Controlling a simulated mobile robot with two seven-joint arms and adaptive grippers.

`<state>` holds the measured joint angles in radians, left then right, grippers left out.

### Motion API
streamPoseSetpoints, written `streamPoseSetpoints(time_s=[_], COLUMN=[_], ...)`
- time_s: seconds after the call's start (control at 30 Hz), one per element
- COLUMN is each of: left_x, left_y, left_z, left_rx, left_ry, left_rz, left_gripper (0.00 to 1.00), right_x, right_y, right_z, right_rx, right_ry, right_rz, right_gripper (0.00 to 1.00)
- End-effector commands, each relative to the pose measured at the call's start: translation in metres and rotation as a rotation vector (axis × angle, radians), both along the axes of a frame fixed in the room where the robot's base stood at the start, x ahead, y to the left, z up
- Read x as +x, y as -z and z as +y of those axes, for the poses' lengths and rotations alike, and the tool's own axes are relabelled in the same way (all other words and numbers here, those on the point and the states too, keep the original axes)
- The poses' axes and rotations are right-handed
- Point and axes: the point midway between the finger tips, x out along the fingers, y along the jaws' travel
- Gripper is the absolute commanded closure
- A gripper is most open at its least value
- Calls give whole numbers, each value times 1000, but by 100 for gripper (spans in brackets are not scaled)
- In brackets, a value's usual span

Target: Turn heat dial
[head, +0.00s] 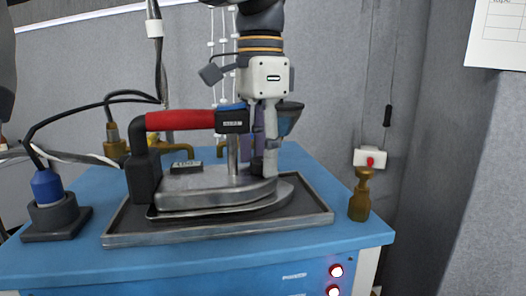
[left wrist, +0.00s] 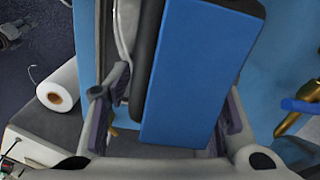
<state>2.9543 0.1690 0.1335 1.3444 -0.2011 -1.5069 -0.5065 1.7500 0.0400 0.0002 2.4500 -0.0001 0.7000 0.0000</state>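A steam iron with a red handle (head: 180,119) and grey metal base (head: 215,190) rests on a shallow metal tray (head: 130,238) on the blue table. A black labelled box with a blue top (head: 232,119) sits at the handle's front end. My left gripper (head: 264,165) points down just right of this box, close to the iron's front. In the left wrist view, its fingers (left wrist: 165,120) stand wide apart, either side of a long blue-topped part (left wrist: 195,75); I cannot tell whether they touch it. I cannot make out the heat dial clearly. My right gripper is not in view.
A blue-capped connector (head: 47,188) on a dark base stands at the left, with black cables. A brass fitting (head: 359,196) stands at the table's right corner. Red lit buttons (head: 336,271) are on the front panel. A white roll (left wrist: 58,90) shows in the left wrist view.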

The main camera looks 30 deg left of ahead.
Motion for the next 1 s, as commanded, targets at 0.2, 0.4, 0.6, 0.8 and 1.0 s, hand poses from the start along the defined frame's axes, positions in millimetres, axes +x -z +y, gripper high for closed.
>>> streamPoseSetpoints(time_s=[0.2,0.4,0.6,0.8,1.0], left_x=[0,0,0,0,0], left_y=[0,0,0,0,0], left_z=[0,0,0,0,0], left_rx=[0,1,1,-1,-1], left_ry=[0,7,77,212,350], left_rz=[0,-1,-1,-1,-2], left_gripper=[100,100,100,100,100], right_x=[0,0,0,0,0], right_y=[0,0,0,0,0], right_z=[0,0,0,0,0], right_rx=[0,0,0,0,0], right_ry=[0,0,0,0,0], right_rz=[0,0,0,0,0], right_gripper=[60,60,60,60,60])
